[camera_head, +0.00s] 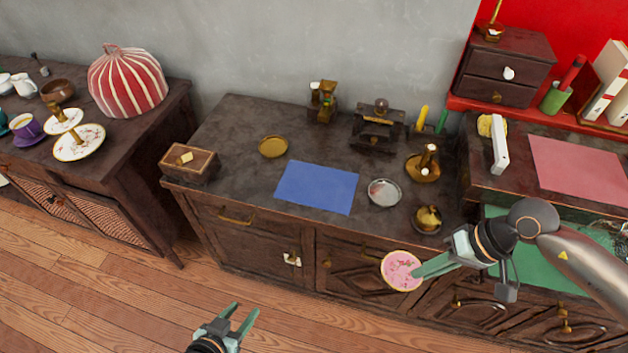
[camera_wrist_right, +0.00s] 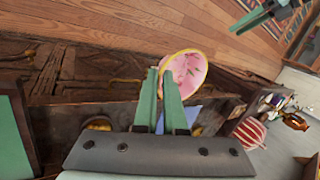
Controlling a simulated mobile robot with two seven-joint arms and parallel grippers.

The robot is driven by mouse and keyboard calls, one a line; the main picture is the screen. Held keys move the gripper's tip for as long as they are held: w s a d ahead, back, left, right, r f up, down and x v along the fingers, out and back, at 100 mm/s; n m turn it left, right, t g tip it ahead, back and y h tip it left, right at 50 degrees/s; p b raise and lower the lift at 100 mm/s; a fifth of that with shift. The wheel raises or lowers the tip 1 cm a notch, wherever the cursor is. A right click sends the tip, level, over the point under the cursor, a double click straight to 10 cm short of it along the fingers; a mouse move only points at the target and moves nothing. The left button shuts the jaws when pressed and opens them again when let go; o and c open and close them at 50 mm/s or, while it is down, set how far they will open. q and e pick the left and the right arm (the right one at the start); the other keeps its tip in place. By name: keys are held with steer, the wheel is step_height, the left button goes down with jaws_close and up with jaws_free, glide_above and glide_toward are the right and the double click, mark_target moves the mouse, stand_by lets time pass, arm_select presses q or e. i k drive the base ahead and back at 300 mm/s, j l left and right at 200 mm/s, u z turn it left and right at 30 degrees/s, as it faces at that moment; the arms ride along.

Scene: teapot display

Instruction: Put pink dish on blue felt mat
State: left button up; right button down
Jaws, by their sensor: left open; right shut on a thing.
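The pink dish (camera_head: 401,270) is small and round with a gold rim. My right gripper (camera_head: 418,272) is shut on its edge and holds it in the air in front of the cabinet, below and right of the mat in the head view. In the right wrist view the dish (camera_wrist_right: 186,72) is tilted between the fingertips (camera_wrist_right: 165,74). The blue felt mat (camera_head: 317,187) lies flat and bare on the dark cabinet top. My left gripper (camera_head: 238,318) is open and empty, low over the floor in front of the cabinet.
A gold dish (camera_head: 273,147) lies left behind the mat and a silver dish (camera_head: 384,193) to its right. A wooden box (camera_head: 189,163) stands at the left edge. A small gold pot (camera_head: 428,218) and a brass piece (camera_head: 423,166) stand on the right.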

mark_target(320, 179)
steer(key=i+j, duration=0.15)
steer(key=j, duration=0.2)
steer(key=i+j, duration=0.15)
steer(key=j, duration=0.25)
steer(key=i+j, duration=0.15)
steer(key=j, duration=0.2)
steer(key=i+j, duration=0.15)
steer(key=j, duration=0.2)
